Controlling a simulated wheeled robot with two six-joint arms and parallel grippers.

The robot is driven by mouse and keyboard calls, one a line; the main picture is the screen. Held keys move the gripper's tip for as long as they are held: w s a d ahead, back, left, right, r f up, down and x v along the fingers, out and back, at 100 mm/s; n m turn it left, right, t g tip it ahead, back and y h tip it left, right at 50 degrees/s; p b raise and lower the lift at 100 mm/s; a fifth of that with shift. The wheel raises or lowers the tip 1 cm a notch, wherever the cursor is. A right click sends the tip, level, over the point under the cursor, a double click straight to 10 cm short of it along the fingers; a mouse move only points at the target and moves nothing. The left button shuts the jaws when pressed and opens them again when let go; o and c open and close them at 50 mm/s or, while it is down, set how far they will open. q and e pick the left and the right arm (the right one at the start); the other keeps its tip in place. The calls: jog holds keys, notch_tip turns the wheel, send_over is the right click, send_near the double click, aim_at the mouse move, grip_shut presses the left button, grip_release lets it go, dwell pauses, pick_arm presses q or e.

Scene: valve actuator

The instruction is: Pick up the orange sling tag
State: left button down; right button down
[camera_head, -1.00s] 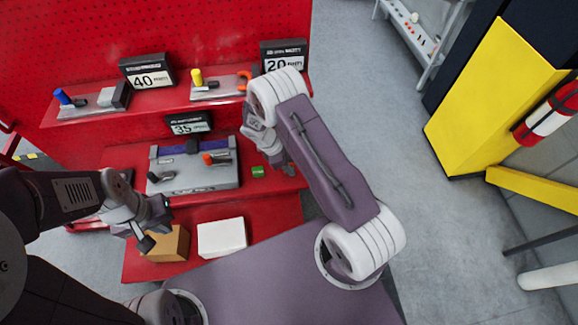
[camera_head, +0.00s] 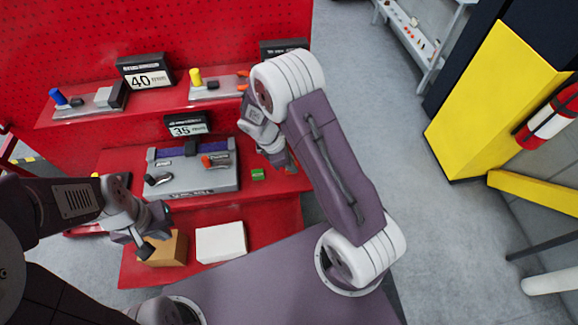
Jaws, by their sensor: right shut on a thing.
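My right gripper (camera_head: 284,164) is over the right end of the middle red shelf, partly hidden behind its own wrist. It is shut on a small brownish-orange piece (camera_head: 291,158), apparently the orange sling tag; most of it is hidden. My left gripper (camera_head: 152,230) is at the lower left, just above the brown box, with its dark fingers apart and nothing seen between them.
A grey valve box (camera_head: 190,177) with an orange-red knob sits on the middle shelf, beside a small green block (camera_head: 258,174). A brown box (camera_head: 172,250) and a white box (camera_head: 221,242) sit below. The upper shelf holds mounted parts and signs (camera_head: 146,72).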

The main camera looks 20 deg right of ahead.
jog(key=s+r+b, duration=0.1)
jog(key=s+r, duration=0.4)
jog(key=s, duration=0.4)
jog(key=shift+a+r, duration=0.25)
jog(key=shift+a, duration=0.15)
jog(key=shift+f+b, duration=0.1)
jog(key=shift+b, duration=0.25)
jog(key=w+a+r+m+g+y+b, duration=0.1)
jog(key=w+m+g+y+b, duration=0.2)
jog(key=m, duration=1.2)
jog(key=w+y+b, duration=0.1)
jog(key=w+b, duration=0.2)
jog(key=w, duration=0.1)
